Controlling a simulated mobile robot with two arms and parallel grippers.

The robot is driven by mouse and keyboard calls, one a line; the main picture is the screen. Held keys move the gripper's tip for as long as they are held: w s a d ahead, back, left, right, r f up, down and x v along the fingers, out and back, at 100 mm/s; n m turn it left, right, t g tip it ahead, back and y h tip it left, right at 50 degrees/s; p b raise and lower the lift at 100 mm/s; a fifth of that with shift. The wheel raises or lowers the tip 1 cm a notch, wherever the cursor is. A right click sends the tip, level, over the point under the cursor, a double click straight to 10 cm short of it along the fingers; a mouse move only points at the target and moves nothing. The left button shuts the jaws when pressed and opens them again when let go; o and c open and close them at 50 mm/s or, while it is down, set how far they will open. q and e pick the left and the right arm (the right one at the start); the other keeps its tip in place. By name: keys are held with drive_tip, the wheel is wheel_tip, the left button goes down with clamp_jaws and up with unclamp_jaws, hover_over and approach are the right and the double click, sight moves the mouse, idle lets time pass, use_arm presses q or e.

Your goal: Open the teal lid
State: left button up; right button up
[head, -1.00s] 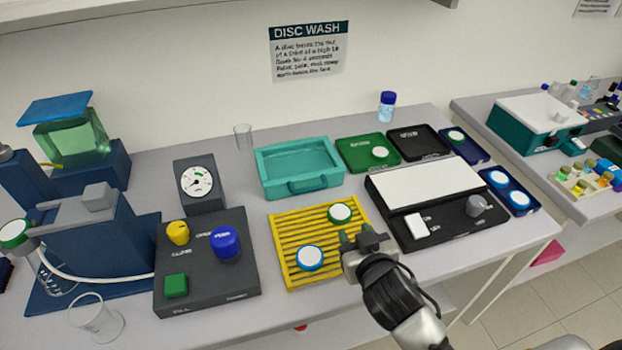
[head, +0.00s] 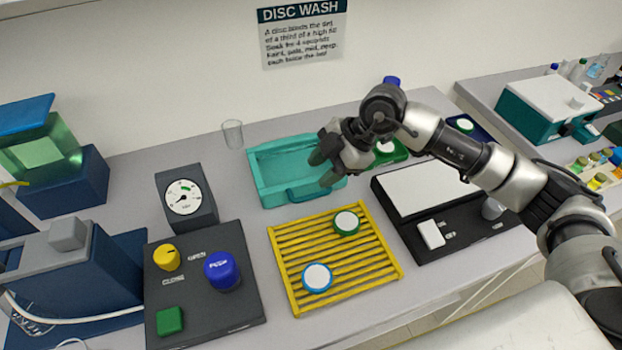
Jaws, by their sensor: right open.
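A teal rectangular tray-like box (head: 262,178) stands at the middle back of the bench in the head view. Its top looks teal and recessed, and a teal bar handle (head: 306,192) runs along its front side. I cannot tell a separate lid from the body. My right gripper (head: 322,169) is over the box's right part, fingers pointing left and down, open, with nothing seen between them. It hides the box's right back corner. I cannot tell whether the fingers touch the box. My left gripper is not in view.
In front lies a yellow slatted rack (head: 330,263) with two white-topped discs. A dark panel (head: 205,310) with yellow, blue and green controls and a gauge (head: 184,198) stand left. A clear glass (head: 233,134) stands behind. A black device (head: 440,260) is at right, partly under my arm.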

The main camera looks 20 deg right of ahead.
sight(312, 194)
drive_tip(key=f, duration=0.3)
drive_tip(key=w+f+h+p, duration=0.1)
drive_tip(key=f, duration=0.2)
drive_tip(key=w+a+f+m+h+p, duration=0.1)
drive_tip(key=f, duration=0.2)
drive_tip(key=shift+w+f, duration=0.25)
drive_tip(key=shift+f, duration=0.1)
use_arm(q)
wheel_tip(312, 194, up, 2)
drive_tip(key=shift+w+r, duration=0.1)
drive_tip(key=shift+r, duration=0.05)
use_arm(e)
clamp_jaws()
